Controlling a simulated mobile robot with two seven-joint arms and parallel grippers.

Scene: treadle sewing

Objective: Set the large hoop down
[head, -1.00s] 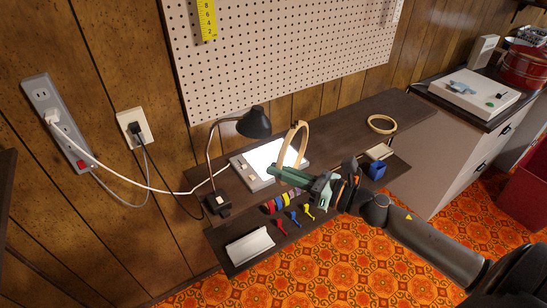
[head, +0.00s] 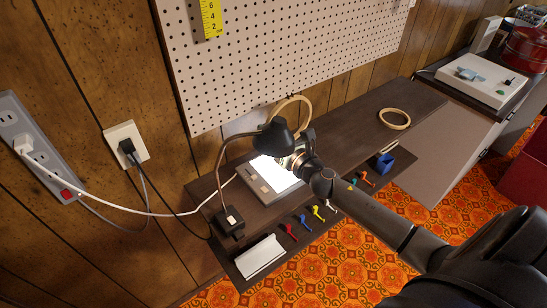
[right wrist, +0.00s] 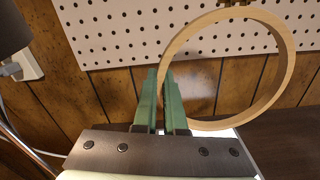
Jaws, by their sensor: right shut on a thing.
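A pale wooden hoop (head: 303,101) stands upright at the back of the worktable in the head view, partly hidden by the lamp. It fills the right of the right wrist view (right wrist: 288,70), with a dark metal fitting at its top. My right gripper (right wrist: 160,95) has its green fingers shut at the hoop's left rim. In the head view the right gripper (head: 300,152) is behind and beside the lamp head, fingertips hidden. I cannot tell whether the hoop's lower edge touches anything. A second wooden hoop (head: 395,111) lies flat on the worktable (head: 345,125) to the right. My left gripper is out of view.
A black gooseneck lamp (head: 273,136) stands close to the right gripper, over a lit pad (head: 270,170). A pegboard (head: 300,45) hangs behind. Small coloured tools (head: 305,222), a white tray (head: 260,256) and a blue box (head: 384,161) lie along the front. Table surface around the second hoop is clear.

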